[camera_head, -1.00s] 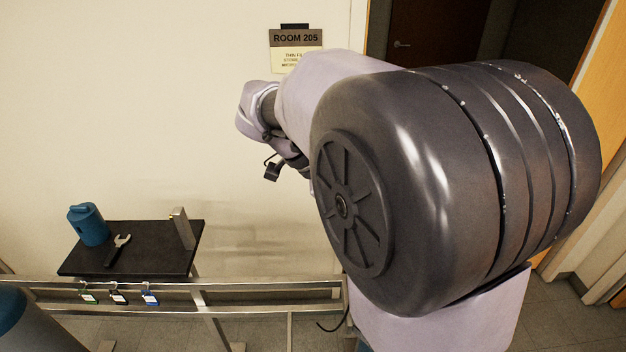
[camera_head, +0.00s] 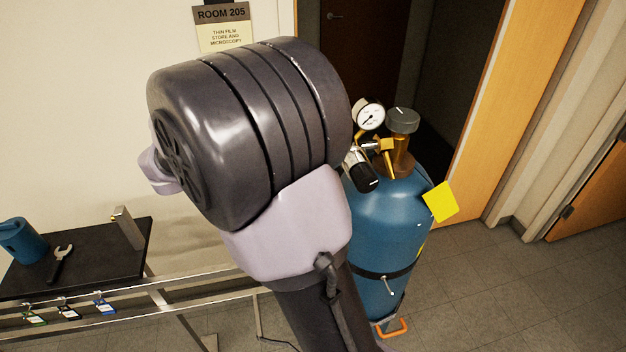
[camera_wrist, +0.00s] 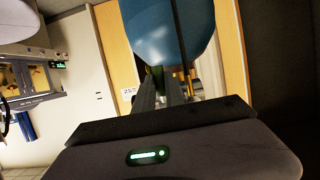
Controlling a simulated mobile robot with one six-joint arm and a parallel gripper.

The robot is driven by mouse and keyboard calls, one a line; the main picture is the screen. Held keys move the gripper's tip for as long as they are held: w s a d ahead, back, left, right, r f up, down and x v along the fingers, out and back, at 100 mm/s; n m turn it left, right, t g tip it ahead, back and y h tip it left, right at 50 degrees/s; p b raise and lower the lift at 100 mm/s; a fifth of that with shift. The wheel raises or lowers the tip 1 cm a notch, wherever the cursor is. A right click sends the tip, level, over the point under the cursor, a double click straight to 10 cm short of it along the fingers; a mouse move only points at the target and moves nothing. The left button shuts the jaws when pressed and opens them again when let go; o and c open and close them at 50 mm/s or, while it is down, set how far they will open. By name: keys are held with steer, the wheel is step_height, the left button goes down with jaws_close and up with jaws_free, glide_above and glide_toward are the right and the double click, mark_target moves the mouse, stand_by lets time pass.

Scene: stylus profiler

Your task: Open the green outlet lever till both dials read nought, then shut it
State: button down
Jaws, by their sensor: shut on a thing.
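A blue gas cylinder (camera_head: 392,235) stands upright on the right in the head view, with a brass regulator on its top. One round white dial (camera_head: 369,116) shows there; its reading is too small to be sure of. A second dial is not visible. The blue cylinder also fills the top of the wrist view (camera_wrist: 165,30). In the wrist view my gripper (camera_wrist: 161,82) is shut on a small greenish piece by the cylinder's shoulder, seemingly the green outlet lever, mostly hidden between the fingers. My own arm hides the gripper in the head view.
A black knob (camera_head: 364,180) and a grey cap (camera_head: 403,120) sit close around the regulator. A yellow tag (camera_head: 440,202) hangs at the cylinder's right. A dark shelf (camera_head: 90,270) with a wrench (camera_head: 61,263) stands left. Floor at the right is clear.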

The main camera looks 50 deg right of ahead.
stand_by(0.3)
steer(key=c, duration=1.4)
jaws_free()
steer(key=p+v, duration=0.4)
steer(key=v, duration=1.3)
steer(key=shift+w+a+p, duration=0.15)
steer(key=shift+w+p, duration=0.05)
steer(key=shift+p, duration=0.2)
